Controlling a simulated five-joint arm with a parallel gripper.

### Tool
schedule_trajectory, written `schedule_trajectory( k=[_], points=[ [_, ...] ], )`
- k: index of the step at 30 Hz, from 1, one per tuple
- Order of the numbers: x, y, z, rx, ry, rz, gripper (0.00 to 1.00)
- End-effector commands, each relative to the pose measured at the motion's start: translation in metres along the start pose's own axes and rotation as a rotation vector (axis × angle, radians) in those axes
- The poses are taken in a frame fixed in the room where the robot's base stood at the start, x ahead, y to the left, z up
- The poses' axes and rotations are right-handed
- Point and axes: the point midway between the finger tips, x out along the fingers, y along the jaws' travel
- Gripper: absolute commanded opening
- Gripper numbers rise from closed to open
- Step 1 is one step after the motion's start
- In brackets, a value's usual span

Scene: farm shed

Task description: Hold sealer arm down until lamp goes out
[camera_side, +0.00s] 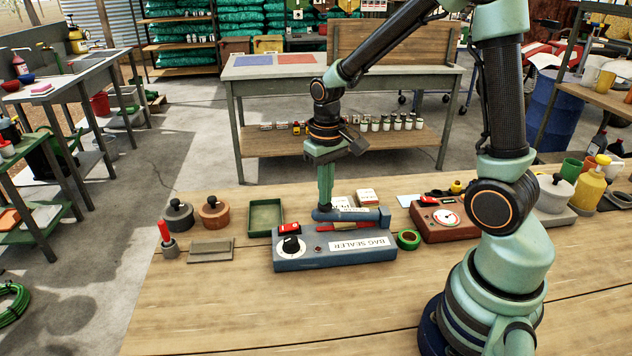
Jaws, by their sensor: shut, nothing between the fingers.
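The blue-grey bag sealer (300,262) sits on the wooden bench, with a white "BAG SEALER" label, a dial and a red switch on it. Its sealer arm (362,217) is a blue-grey bar along the top, over a red and yellow strip. My gripper (325,207) is shut and points straight down at the left end of the sealer arm, at or just above it; I cannot tell whether they touch. A small red lamp (318,248) is on the sealer's front; whether it is lit is unclear.
A green tray (265,217) and two lidded pots stand left of the sealer. A green tape roll (408,239) and a red-brown box with a dial (446,219) are close on its right. The front of the bench (250,315) is clear.

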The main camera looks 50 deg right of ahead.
Motion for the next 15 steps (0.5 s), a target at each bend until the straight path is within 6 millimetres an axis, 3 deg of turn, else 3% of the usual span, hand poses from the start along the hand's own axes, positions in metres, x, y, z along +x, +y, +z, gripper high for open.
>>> schedule_trajectory(
  k=[15],
  points=[
    [0.0096,-0.0033,-0.0020,0.000,0.001,0.000,0.00]
  ],
)
